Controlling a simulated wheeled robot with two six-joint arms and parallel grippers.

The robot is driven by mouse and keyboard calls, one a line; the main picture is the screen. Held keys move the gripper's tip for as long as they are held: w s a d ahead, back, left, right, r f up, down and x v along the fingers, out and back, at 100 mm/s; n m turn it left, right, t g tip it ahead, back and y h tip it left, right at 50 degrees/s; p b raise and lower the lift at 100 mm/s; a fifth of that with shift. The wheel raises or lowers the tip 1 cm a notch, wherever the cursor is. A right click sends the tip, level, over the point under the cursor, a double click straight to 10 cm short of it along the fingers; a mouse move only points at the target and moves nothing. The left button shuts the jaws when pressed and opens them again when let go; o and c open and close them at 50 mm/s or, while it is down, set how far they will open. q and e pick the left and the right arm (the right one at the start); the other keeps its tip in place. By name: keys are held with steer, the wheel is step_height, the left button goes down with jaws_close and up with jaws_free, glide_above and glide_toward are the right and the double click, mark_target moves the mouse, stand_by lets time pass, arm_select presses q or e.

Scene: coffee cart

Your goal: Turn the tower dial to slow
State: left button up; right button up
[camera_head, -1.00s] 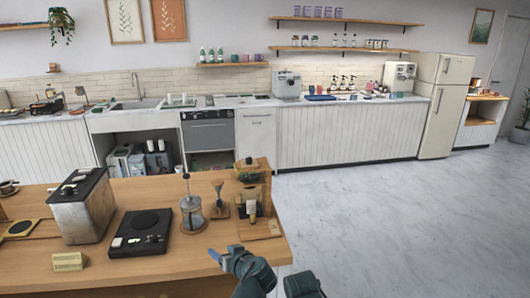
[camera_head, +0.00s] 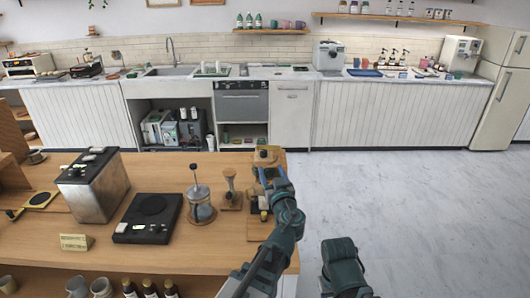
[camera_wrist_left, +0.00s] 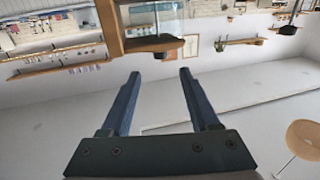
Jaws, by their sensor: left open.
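The wooden drip tower stands at the right end of the counter in the head view, with its round-edged top (camera_head: 266,155) and its base board (camera_head: 258,230) showing. My left gripper (camera_head: 264,173) is at the tower's upper part, just below its top, and covers some of it. In the left wrist view the open fingers (camera_wrist_left: 157,75) are empty, and a wooden part of the tower (camera_wrist_left: 152,44) with glass lies just beyond them, upside down. I cannot make out the dial or its setting. My right arm shows at the lower right, without its gripper.
A glass press (camera_head: 201,207) and a small wooden stand (camera_head: 231,198) are left of the tower. A black scale (camera_head: 149,217) and a metal box (camera_head: 92,190) are further left. Open floor (camera_head: 400,205) lies right of the counter.

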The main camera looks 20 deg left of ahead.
mark_target(264, 155)
arm_select(q)
steer(key=x, duration=1.2)
jaws_close()
